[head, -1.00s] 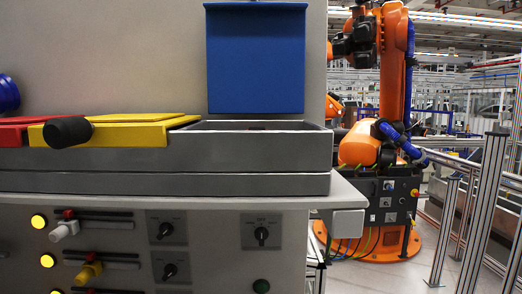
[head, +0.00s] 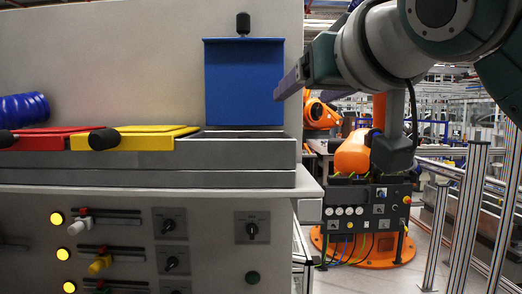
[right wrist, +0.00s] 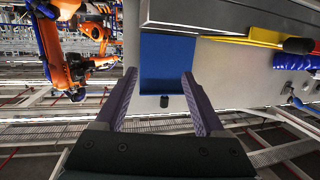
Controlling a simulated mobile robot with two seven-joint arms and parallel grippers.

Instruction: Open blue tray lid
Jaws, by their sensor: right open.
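The blue tray lid (head: 244,85) stands upright at the back of the right-hand tray, so that tray is open. Its black knob (head: 243,23) points up above the lid's top edge. My right gripper (head: 290,86) is beside the lid's right edge in the head view, open and empty. In the right wrist view the lid (right wrist: 166,62) and its knob (right wrist: 164,101) appear between and beyond the two spread fingers (right wrist: 162,92). Whether a finger touches the lid is unclear. My left gripper is not in view.
The yellow lid (head: 134,138) and red lid (head: 40,141) lie shut to the left. A blue ribbed roll (head: 22,107) sits behind them. The front panel (head: 140,235) carries knobs, sliders and lamps. An orange robot (head: 357,152) and metal fence posts stand at the right.

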